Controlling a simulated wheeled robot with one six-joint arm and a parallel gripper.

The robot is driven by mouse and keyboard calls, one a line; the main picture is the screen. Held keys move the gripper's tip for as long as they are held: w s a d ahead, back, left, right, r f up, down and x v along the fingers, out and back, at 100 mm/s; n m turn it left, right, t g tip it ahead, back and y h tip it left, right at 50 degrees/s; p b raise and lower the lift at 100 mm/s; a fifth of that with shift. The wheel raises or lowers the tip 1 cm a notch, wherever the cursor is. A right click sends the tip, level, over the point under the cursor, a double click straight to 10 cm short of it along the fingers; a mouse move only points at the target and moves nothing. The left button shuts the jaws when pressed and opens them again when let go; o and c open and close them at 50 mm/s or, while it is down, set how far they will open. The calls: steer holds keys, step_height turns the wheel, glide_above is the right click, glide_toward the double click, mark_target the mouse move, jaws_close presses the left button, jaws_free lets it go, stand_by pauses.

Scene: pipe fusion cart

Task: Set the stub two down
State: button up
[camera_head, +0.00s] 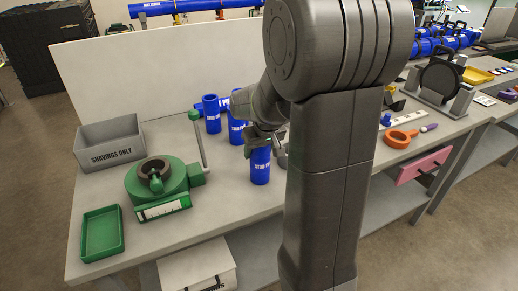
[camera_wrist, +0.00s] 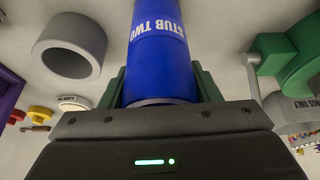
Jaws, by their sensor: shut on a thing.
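Stub two is a blue pipe piece with white "STUB TWO" lettering, and it fills the middle of the wrist view (camera_wrist: 162,60). My gripper (camera_wrist: 162,88) is shut on it, with green finger pads on both sides. In the head view the blue stub (camera_head: 260,168) hangs upright below my gripper (camera_head: 262,140), over the bench (camera_head: 225,210). I cannot tell whether its lower end touches the bench top. My arm hides part of the area behind and to the right of it.
Two other blue stubs, one at the left (camera_head: 211,115) and one nearer (camera_head: 236,131), stand behind. A green machine (camera_head: 160,185), a green tray (camera_head: 102,233) and a grey shavings box (camera_head: 110,143) are left. Bare bench lies between the machine and the held stub.

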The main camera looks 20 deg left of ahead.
steer(key=shift+f, duration=0.1)
steer(key=o, duration=1.1)
steer(key=v, duration=1.2)
steer(key=shift+s, duration=0.1)
